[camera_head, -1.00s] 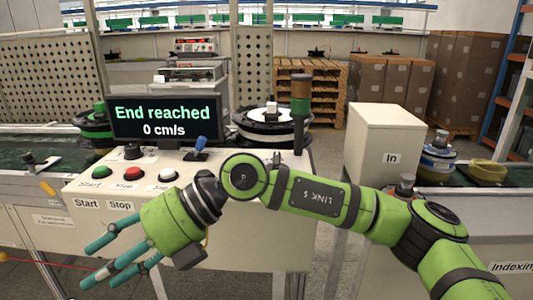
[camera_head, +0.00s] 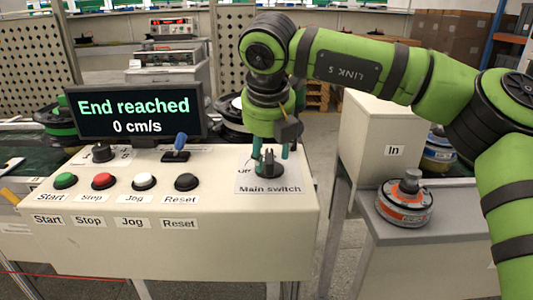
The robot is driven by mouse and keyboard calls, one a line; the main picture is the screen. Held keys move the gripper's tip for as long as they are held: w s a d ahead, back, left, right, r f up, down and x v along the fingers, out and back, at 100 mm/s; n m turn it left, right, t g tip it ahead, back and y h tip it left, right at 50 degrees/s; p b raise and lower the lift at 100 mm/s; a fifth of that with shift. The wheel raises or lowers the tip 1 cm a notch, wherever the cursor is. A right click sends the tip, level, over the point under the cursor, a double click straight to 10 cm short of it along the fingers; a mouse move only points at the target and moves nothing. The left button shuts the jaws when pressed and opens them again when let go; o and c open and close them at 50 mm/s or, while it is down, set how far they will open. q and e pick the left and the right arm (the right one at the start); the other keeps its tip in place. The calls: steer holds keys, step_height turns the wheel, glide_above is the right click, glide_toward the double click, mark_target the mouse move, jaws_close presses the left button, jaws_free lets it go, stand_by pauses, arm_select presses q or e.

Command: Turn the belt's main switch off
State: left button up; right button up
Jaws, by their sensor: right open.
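The main switch (camera_head: 268,168) is a dark rotary knob on a grey plate labelled "Main switch" (camera_head: 270,188), at the right end of the white control panel (camera_head: 170,240). My right gripper (camera_head: 270,152) points down over the knob, with its teal fingers open on either side of it. I cannot tell whether the fingers touch the knob. The gripper hides part of the plate's upper marking, so the knob's exact setting is hard to read. The display (camera_head: 136,112) reads "End reached" and "0 cm/s". My left gripper is not in view.
Left of the switch are the green start (camera_head: 65,181), red stop (camera_head: 103,181), white jog (camera_head: 144,182) and black reset (camera_head: 187,182) buttons. A blue-handled lever (camera_head: 179,146) stands behind them. A white box marked "In" (camera_head: 385,125) and an orange-banded motor (camera_head: 404,204) are at right.

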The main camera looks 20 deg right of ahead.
steer(key=shift+x, duration=0.75)
jaws_close()
